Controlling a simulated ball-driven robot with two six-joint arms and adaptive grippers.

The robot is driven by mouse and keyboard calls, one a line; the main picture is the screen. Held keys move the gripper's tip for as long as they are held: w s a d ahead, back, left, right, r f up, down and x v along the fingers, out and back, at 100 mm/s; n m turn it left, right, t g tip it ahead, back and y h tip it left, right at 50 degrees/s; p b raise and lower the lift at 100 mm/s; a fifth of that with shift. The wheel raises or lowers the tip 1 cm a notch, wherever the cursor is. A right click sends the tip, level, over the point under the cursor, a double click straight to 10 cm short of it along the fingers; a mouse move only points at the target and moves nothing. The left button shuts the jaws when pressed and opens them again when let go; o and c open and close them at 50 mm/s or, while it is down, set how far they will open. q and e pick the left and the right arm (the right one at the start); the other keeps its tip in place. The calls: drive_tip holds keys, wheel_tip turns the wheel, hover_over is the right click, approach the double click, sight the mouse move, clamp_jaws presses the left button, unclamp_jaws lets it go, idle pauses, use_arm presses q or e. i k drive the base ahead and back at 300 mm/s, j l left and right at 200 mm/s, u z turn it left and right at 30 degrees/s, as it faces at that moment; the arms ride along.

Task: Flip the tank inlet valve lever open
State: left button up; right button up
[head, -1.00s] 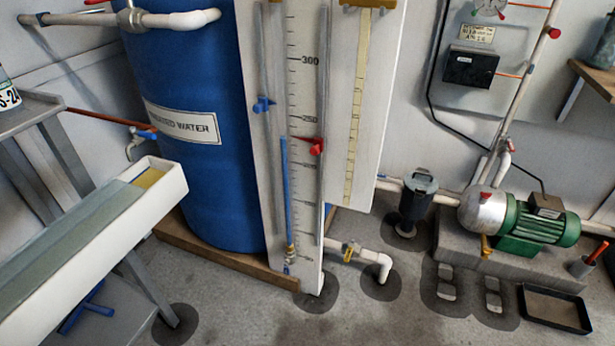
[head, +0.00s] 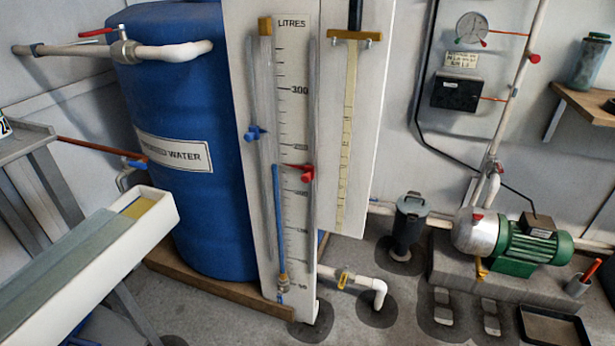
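The blue tank (head: 205,220) stands left of centre with a white label ending in "WATER". A white pipe (head: 175,51) runs to its top from the left wall. A metal valve (head: 123,50) sits on this pipe, with a red lever (head: 97,32) pointing left, roughly along the pipe. Another valve with a yellow handle (head: 345,276) is on the low white pipe (head: 375,284) right of the tank's foot. The pictures do not name which is the inlet valve. Neither of my grippers is in view.
A white trough (head: 150,215) juts in at lower left. A tall litre gauge board (head: 298,120) stands before the tank. A green pump (head: 535,245) sits on a grey plinth at right, beside a dark canister (head: 410,220). Some floor between is clear.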

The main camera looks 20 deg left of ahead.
sight(96, 32)
drive_tip(key=u, duration=1.5)
drive_tip(key=i+j, duration=0.15)
